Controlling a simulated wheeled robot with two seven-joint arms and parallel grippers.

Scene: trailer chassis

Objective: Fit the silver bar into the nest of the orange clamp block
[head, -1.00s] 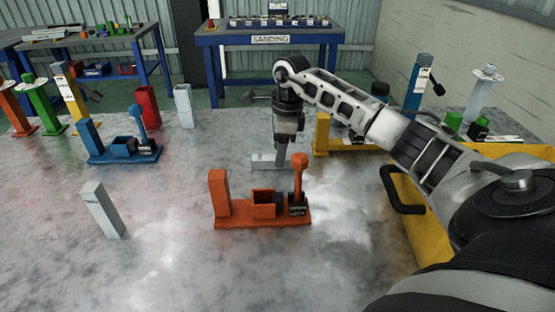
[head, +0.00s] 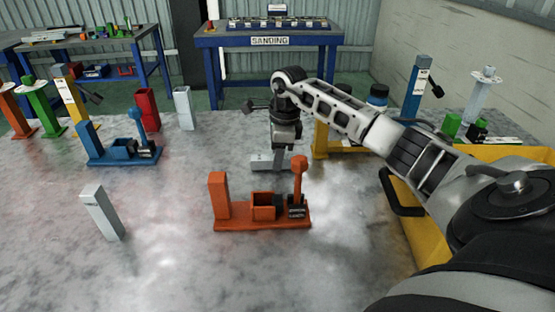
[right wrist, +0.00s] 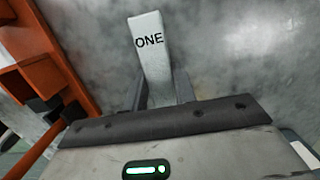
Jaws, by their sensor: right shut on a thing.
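The silver bar (head: 260,161) is in my right gripper (head: 277,162), behind the orange clamp block. In the right wrist view the bar (right wrist: 152,48), marked "ONE", sticks out from between the two fingers (right wrist: 160,92). I cannot tell whether it touches the table. The orange clamp block (head: 240,224) stands at the middle of the table, with a tall post at its left, an open box-like nest (head: 264,206) in the middle, and an upright round-knobbed lever at its right. It also shows at the left of the right wrist view (right wrist: 62,62). The nest looks empty. My left gripper is out of view.
Another pale bar (head: 102,212) stands at the left front, and another (head: 184,108) behind. A blue clamp block (head: 120,153) is at back left, a red block (head: 148,108) behind it. A yellow tray (head: 420,232) lies right. The front middle is clear.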

